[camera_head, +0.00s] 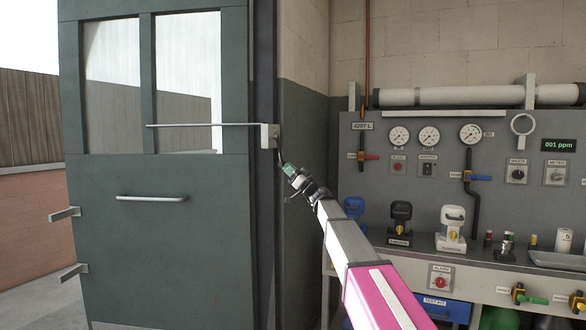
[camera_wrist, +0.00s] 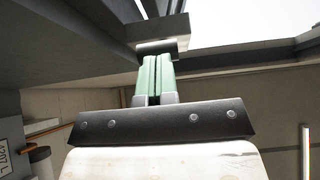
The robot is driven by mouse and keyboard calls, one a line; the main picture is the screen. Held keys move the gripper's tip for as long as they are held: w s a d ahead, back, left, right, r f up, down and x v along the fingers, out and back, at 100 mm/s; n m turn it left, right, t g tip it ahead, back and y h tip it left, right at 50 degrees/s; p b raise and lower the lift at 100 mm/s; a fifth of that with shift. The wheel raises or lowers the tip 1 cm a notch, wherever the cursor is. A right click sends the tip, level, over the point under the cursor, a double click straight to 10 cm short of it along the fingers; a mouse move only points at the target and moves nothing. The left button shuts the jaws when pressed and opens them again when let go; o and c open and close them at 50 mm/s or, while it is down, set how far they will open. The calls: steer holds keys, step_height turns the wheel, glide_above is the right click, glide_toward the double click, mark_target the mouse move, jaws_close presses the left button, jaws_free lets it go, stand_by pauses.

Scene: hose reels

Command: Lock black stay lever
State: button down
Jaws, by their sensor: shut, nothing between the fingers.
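A thin stay rod (camera_head: 205,125) runs level across the window of the dark green door to a pale bracket block (camera_head: 270,136) at the door frame. The stay lever (camera_head: 280,157) seems to be the thin dark piece hanging under this block; it is too small to read its position exactly. My gripper (camera_head: 286,168), with green fingers, is just below and right of the block, near the lever. In the wrist view my gripper (camera_wrist: 154,62) is shut and empty, its tips close under a grey bar-like part (camera_wrist: 162,46). I cannot tell whether they touch.
The green door (camera_head: 150,240) has a pull handle (camera_head: 151,198) and stands at left. At right is a grey panel (camera_head: 420,180) with gauges, valves and a bench holding coloured devices. A white horizontal pipe (camera_head: 440,96) runs above it.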

steer(key=shift+w+a+f, duration=0.2)
steer(key=shift+w+a, duration=0.05)
steer(key=shift+a, duration=0.4)
steer(key=shift+w+a+f, duration=0.2)
steer(key=shift+a, duration=0.45)
steer(key=shift+d, duration=0.1)
steer(key=a+f+v, duration=0.1)
steer(key=v, duration=1.2)
steer(key=shift+w+f, duration=0.15)
steer(key=shift+f, duration=0.1)
